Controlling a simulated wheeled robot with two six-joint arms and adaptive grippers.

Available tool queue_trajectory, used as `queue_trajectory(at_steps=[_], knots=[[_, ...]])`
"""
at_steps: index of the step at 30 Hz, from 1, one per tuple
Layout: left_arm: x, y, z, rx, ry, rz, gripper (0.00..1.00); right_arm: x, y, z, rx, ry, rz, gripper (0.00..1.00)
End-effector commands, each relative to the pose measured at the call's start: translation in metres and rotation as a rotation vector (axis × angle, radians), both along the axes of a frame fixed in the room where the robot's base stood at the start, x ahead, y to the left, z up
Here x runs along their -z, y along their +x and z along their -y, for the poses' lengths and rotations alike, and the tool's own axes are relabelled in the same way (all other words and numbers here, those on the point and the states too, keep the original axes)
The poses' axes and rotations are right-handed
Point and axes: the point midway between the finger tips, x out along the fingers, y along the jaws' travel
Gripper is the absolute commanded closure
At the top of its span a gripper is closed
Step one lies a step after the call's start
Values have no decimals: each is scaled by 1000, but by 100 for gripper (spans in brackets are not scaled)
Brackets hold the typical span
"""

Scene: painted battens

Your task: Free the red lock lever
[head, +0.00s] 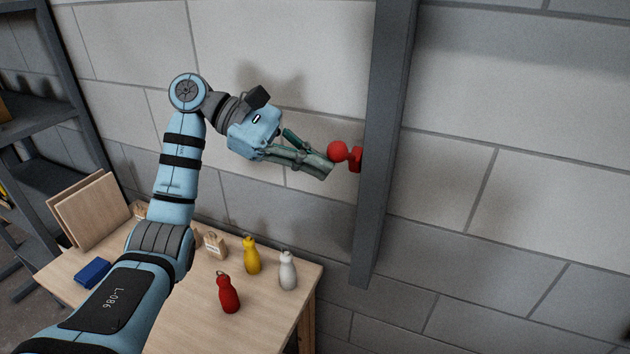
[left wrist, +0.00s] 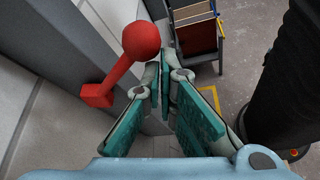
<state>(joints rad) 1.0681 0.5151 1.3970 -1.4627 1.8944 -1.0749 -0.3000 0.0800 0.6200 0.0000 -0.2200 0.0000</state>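The red lock lever (head: 337,150) has a round ball knob on a short arm. It is mounted on the side of a grey upright post (head: 385,130) against the wall. In the left wrist view the lever (left wrist: 141,41) shows its ball just beyond and left of the fingertips, outside the gap between them. My left gripper (head: 312,160) is open and empty, its fingers pointing at the lever. The gripper (left wrist: 165,85) also shows its two teal pads apart in the left wrist view. I cannot tell whether a fingertip touches the ball. My right gripper is not in view.
A wooden table (head: 185,325) stands below, with a red bottle (head: 229,294), a yellow bottle (head: 252,257), a white bottle (head: 288,271) and a blue block (head: 93,273). Dark shelving (head: 40,120) stands at the left. The wall right of the post is clear.

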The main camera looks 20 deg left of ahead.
Motion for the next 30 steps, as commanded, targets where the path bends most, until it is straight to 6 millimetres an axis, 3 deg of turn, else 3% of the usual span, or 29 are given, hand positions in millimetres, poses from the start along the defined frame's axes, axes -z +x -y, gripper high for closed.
queue_trajectory(at_steps=[12,30], knots=[[-29,18,0,-1,-1,2,100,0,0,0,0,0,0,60],[-35,22,0,1,-1,1,100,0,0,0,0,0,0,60]])
